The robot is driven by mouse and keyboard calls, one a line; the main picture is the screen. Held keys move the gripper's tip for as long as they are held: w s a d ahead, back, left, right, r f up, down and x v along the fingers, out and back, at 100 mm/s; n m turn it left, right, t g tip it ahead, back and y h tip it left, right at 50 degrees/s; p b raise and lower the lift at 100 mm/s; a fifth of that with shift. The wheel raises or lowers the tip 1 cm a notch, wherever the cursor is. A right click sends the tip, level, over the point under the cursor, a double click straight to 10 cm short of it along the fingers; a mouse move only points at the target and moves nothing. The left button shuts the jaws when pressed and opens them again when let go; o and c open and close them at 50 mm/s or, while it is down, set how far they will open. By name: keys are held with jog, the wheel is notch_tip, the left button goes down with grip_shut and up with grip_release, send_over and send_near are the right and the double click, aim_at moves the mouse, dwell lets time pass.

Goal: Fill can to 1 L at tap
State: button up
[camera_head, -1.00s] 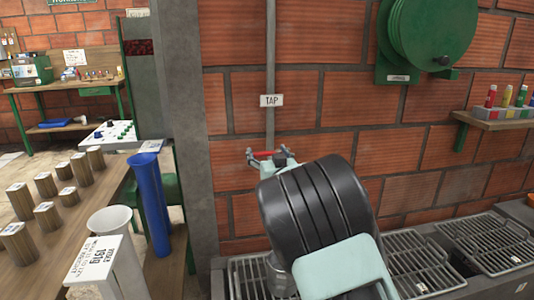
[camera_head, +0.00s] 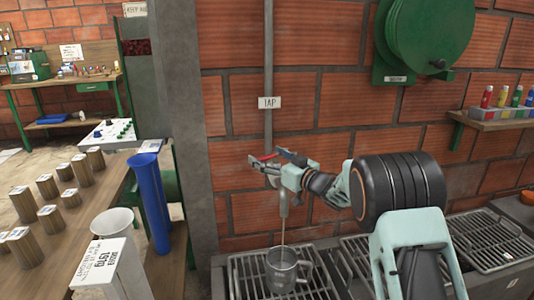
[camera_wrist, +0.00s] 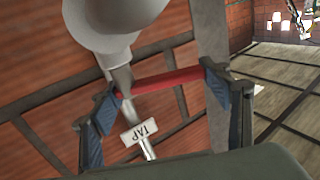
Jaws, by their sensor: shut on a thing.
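The tap has a red lever handle (camera_wrist: 168,82), which lies between the two blue fingertips of my gripper (camera_wrist: 161,103) in the wrist view. My gripper (camera_head: 275,158) is shut on this handle in the head view. The tap spout (camera_head: 284,203) points down, and a thin brownish stream (camera_head: 283,233) runs from it into the grey metal can (camera_head: 282,271). The can stands upright on the grate under the spout, with its handle to the right. Its liquid level cannot be read. A "TAP" sign (camera_head: 270,103) hangs on the pipe above.
Metal grates (camera_head: 490,238) run along the wall. A green hose reel (camera_head: 425,40) hangs at upper right.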

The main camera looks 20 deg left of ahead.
jog(key=shift+r, duration=0.1)
dwell(0.3)
jog(key=o, duration=1.7)
jog(key=v, duration=1.2)
jog(key=shift+w, duration=0.1)
jog(key=shift+d, duration=0.1)
